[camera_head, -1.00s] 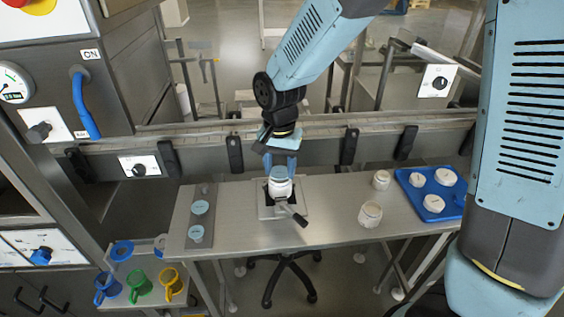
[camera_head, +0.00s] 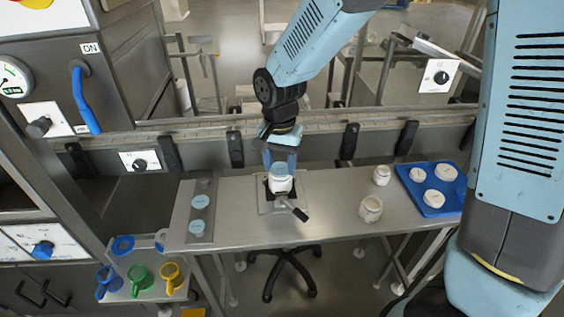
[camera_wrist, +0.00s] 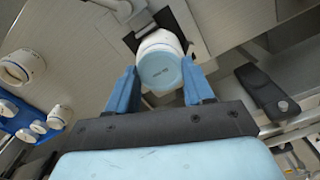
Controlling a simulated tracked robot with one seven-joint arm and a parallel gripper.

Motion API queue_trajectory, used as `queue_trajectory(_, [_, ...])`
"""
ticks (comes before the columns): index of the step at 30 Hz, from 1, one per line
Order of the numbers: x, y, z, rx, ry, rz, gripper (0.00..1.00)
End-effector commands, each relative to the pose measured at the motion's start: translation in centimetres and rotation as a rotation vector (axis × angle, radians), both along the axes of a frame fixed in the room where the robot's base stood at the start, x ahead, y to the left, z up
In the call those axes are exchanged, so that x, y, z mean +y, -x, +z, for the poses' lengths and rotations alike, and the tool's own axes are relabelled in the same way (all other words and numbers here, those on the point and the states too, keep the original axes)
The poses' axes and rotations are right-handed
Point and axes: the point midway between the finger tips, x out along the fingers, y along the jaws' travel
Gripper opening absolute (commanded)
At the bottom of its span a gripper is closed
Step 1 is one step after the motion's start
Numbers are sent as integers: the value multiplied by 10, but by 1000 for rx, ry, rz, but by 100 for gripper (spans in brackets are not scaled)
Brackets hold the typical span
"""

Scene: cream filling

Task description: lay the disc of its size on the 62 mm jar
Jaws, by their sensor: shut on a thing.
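A light-blue disc (camera_wrist: 160,70) is between the two blue fingers of my gripper (camera_wrist: 160,84), which are shut on it. The gripper (camera_head: 280,163) also shows in the head view, pointing down over the white jar (camera_head: 280,185). The jar sits in a holder (camera_head: 269,205) with a black-handled lever at the middle of the table. In the wrist view the disc covers most of the jar's mouth, with white jar wall (camera_wrist: 160,40) showing beyond it. I cannot tell whether disc and jar touch.
Two more light-blue discs (camera_head: 200,201) (camera_head: 197,227) lie on a grey strip at the left. Two open white jars (camera_head: 371,209) (camera_head: 382,175) stand right of the holder. A blue tray (camera_head: 456,208) with several white pieces is at the far right. Coloured mugs (camera_head: 140,283) stand lower left.

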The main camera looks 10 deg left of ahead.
Motion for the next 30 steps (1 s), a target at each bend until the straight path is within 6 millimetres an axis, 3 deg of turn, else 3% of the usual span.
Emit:
queue_trajectory(24, [-2,2,-9,8,7,-1,24])
queue_trajectory(25, [-3,2,-10,8,7,-1,53])
queue_trajectory(30, [-3,2,-9,9,7,-1,70])
